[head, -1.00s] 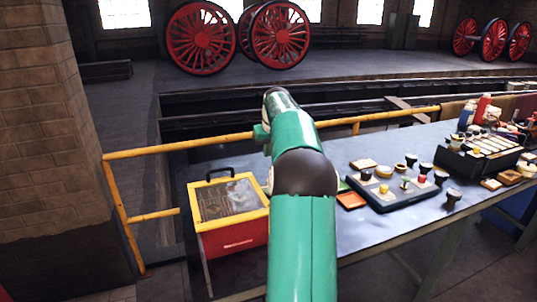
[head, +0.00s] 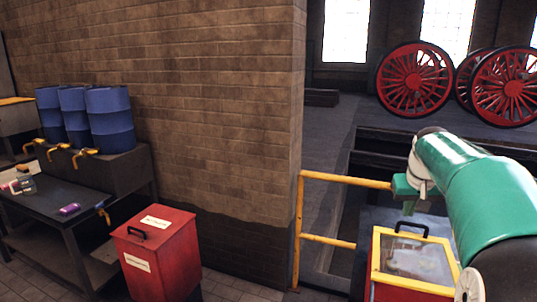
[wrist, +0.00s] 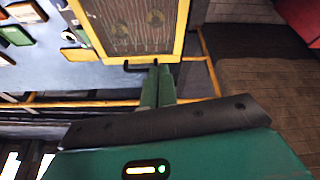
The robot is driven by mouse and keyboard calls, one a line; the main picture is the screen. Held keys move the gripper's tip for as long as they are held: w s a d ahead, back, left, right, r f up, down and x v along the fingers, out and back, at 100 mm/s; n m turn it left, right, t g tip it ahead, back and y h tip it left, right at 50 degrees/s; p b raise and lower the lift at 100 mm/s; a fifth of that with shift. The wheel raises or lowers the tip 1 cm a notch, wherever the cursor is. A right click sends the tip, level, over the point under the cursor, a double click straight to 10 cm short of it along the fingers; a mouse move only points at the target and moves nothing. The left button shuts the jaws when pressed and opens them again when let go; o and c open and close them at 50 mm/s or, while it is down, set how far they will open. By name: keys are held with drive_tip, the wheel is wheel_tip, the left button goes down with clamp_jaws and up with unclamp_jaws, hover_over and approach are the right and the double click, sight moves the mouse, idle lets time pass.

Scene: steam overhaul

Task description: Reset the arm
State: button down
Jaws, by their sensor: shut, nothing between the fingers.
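My green arm shows at the right of the head view, with my gripper (head: 410,196) at its far end. In the wrist view my gripper (wrist: 158,86) has its two green fingers together, with nothing between them. The fingers point toward the yellow-framed lid of a red box (wrist: 140,25). In the head view this box (head: 383,262) stands just below and beyond my gripper, its black handle apart from the fingers as far as I can tell.
A red bin (head: 160,255) stands by the brick pillar (head: 240,130). Blue barrels (head: 110,118) with yellow taps stand at the left above a dark bench (head: 50,215). A yellow railing (head: 346,181) borders a pit. Red wheels (head: 414,80) stand behind.

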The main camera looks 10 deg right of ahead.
drive_tip(key=s+a+n+t, duration=0.1)
drive_tip(key=s+a, duration=0.4)
drive_tip(key=a, duration=0.5)
drive_tip(key=s+a+n, duration=0.1)
drive_tip(key=s+a, duration=0.4)
drive_tip(key=a, duration=0.5)
drive_tip(key=s+a+f+y, duration=0.1)
drive_tip(key=s+a+f, duration=0.3)
drive_tip(key=s+a, duration=0.1)
drive_tip(key=s+a+f+n+y, duration=0.1)
drive_tip(key=s+a+f, duration=0.3)
drive_tip(key=s, duration=0.4)
drive_tip(key=shift+s+a+n+t, duration=0.2)
drive_tip(key=shift+a+n+t, duration=0.1)
drive_tip(key=shift+a+t, duration=0.1)
